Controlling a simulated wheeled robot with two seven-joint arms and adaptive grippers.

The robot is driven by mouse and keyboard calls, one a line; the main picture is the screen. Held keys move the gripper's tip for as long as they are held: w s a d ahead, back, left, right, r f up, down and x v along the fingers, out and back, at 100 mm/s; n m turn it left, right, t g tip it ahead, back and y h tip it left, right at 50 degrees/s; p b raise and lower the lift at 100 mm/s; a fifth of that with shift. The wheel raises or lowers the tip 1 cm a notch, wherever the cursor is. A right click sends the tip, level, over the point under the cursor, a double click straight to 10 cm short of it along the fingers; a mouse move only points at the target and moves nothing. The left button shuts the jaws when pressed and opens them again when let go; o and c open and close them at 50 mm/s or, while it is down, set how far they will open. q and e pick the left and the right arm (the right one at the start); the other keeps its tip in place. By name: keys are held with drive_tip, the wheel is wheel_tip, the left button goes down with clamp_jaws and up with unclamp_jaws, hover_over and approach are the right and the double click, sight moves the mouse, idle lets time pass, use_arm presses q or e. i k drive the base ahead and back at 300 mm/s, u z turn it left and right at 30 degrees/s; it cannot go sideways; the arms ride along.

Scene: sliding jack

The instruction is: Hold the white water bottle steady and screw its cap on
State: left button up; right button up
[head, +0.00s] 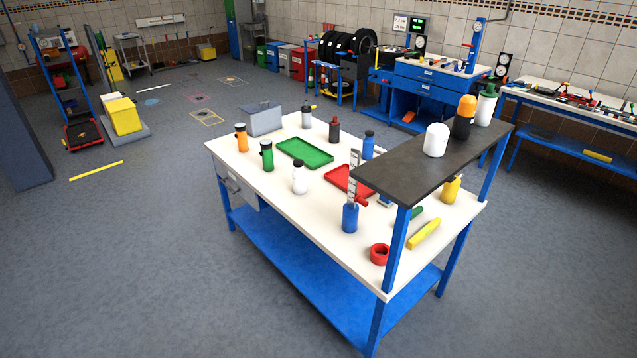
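A small white bottle (299,179) stands upright on the white top of the workbench (237,153), in front of the green tray. Its top end looks dark, and I cannot tell whether that is a cap or an open neck. A white rounded piece (436,140) stands on the dark raised shelf (408,177). A white bottle with a green top (487,105) stands at the shelf's far end. I cannot make out a separate loose cap. Neither of my grippers is in view.
On the bench are a green tray (305,153), a red tray (343,181), a grey bin (264,118), a blue bottle (350,218), a red ring (379,254) and several other bottles. The shelf and its blue posts overhang the right side. The floor in front is clear.

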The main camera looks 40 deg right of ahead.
sight(299, 174)
drive_tip(key=z, duration=1.25)
